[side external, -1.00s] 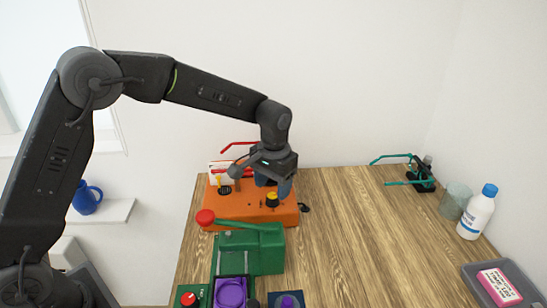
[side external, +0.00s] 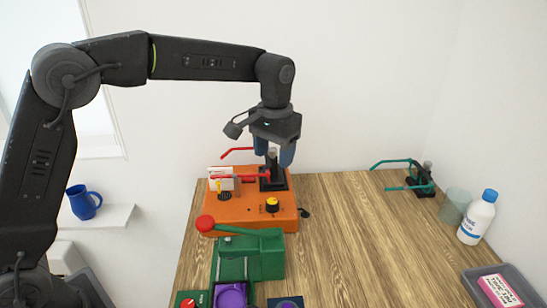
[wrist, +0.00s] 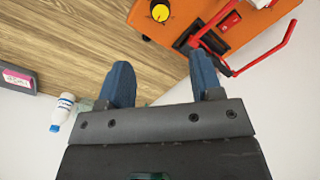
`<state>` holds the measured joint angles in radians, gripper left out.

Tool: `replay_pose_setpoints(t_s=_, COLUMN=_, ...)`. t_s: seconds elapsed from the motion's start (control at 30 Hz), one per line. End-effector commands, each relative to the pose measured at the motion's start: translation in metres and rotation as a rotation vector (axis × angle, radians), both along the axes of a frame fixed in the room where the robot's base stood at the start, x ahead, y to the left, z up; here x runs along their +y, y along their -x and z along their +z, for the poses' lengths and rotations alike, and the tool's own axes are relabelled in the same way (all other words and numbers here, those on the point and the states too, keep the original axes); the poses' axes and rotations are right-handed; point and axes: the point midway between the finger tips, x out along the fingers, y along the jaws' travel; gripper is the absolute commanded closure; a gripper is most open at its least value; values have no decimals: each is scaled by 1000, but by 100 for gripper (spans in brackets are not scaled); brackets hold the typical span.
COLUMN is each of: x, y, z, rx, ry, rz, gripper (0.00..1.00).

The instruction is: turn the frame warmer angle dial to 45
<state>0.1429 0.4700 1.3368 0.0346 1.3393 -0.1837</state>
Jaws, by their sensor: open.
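The orange box (side external: 240,208), apparently the frame warmer, stands at the table's back left. Its yellow-topped black dial (side external: 272,204) is on the front right part of the top; the wrist view shows this dial (wrist: 160,11) at the upper edge. I cannot read its angle or any scale marks. My gripper (side external: 272,155) is open, its blue fingers pointing down above the back of the box, apart from the dial. In the wrist view the gripper (wrist: 163,75) has nothing between its fingers.
A red glasses frame (side external: 240,152) sits by a black holder (side external: 273,181) on the box, close below my gripper. A green press (side external: 262,255) with a red-knobbed lever (side external: 205,223) stands in front. Teal glasses (side external: 395,163) and a white bottle (side external: 477,219) are right. The middle table is clear.

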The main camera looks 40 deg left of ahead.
Motion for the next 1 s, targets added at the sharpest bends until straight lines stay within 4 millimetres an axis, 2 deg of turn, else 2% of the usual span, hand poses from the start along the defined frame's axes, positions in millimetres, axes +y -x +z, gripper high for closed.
replay_pose_setpoints(t_s=0.17, x=2, y=1, z=1, rx=-13, ry=10, rz=225, gripper=41)
replay_pose_setpoints(t_s=0.4, x=6, y=3, z=1, rx=-34, ry=39, rz=786, gripper=41)
replay_pose_setpoints(t_s=0.6, x=8, y=4, z=2, rx=-40, ry=56, rz=1094, gripper=41)
replay_pose_setpoints(t_s=0.83, x=8, y=4, z=-9, rx=-39, ry=59, rz=1169, gripper=41)
replay_pose_setpoints(t_s=1.0, x=7, y=3, z=-38, rx=-36, ry=57, rz=1167, gripper=41)
